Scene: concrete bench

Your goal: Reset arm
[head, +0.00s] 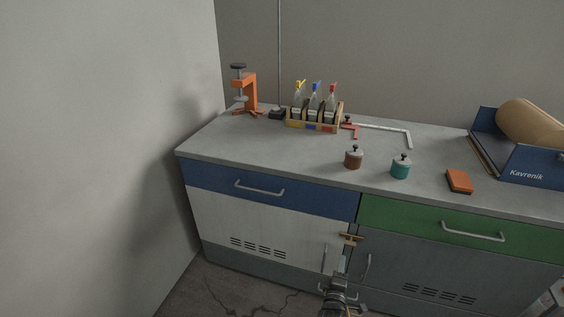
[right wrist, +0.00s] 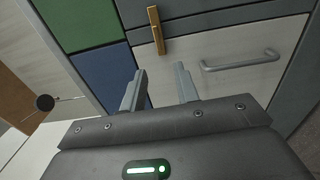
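My right gripper (head: 338,281) is low in front of the cabinet, near the seam between the white door (head: 270,232) and the grey door (head: 420,270). In the right wrist view its two fingers (right wrist: 159,90) stand apart with nothing between them. A brass latch (head: 350,238) sits at the top of the seam, above the gripper in the head view. The latch (right wrist: 155,30) also shows beyond the fingers in the right wrist view, apart from them. A bar handle (right wrist: 240,61) lies to the right of the fingers there. My left gripper is not seen.
The grey benchtop (head: 260,149) holds an orange clamp (head: 250,92), a bottle rack (head: 314,118), a brown pot (head: 353,158), a teal pot (head: 400,168), an orange block (head: 459,181) and a blue holder (head: 528,172) with a brown roll. Handles project from the blue drawer (head: 215,181) and green drawer (head: 400,213).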

